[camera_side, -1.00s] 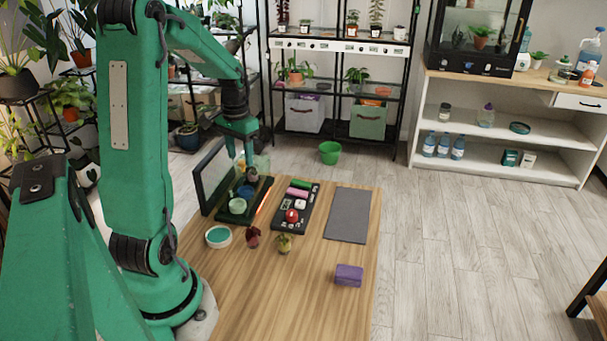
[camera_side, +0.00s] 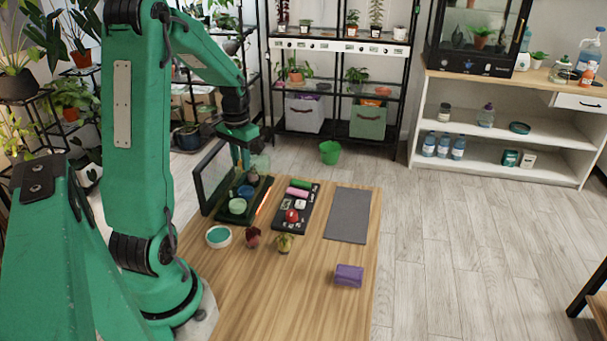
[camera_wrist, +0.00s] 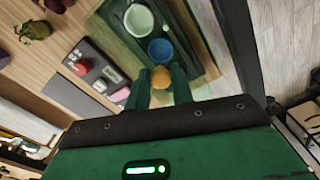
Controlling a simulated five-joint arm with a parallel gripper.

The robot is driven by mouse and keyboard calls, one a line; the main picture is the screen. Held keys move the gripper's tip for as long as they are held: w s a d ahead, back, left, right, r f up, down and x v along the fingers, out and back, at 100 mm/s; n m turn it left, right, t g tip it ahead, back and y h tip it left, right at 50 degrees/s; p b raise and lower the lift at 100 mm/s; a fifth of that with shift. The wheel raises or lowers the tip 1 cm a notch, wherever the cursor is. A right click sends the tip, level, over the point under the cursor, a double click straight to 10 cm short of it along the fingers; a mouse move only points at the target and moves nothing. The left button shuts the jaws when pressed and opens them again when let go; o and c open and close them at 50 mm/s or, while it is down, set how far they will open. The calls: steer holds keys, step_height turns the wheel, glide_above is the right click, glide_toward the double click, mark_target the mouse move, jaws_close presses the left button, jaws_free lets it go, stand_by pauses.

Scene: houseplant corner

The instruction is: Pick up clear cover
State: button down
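My gripper (camera_side: 243,165) points down over the back of a dark green tray (camera_side: 228,217). The wrist view shows its two green fingers (camera_wrist: 162,98) apart. A yellow-orange round thing (camera_wrist: 160,77) shows beyond and between them. In the side view a faint see-through shape (camera_side: 263,161), probably the clear cover, shows beside the fingers at the tray's back end. Its outline is hard to make out, and I cannot tell whether the fingers touch it. A pale green cup (camera_side: 237,205) and a blue cup (camera_side: 246,191) stand in the tray; both show in the wrist view.
A dark framed panel (camera_side: 213,177) stands upright along the tray's left side, close to my gripper. A black holder (camera_side: 283,217) with coloured items and a grey mat (camera_side: 347,216) lie to the right. Two small plants, a white-rimmed dish (camera_side: 219,236) and a purple block (camera_side: 348,275) are nearer.

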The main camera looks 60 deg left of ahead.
steer(key=shift+r, duration=0.15)
steer(key=shift+r, duration=0.6)
steer(key=r, duration=0.1)
steer(key=d+r, duration=0.1)
steer(key=r, duration=0.1)
steer(key=shift+w+r, duration=0.1)
steer(key=shift+w, duration=0.05)
steer(key=w+d+r, duration=0.2)
steer(key=d+r, duration=0.4)
steer(key=d, duration=0.4)
steer(key=shift+w+d+r, duration=0.15)
steer(key=shift+w, duration=0.15)
steer(key=shift+r, duration=0.15)
step_height(320, 180, up, 8)
stand_by(1.0)
steer(key=shift+r, duration=0.1)
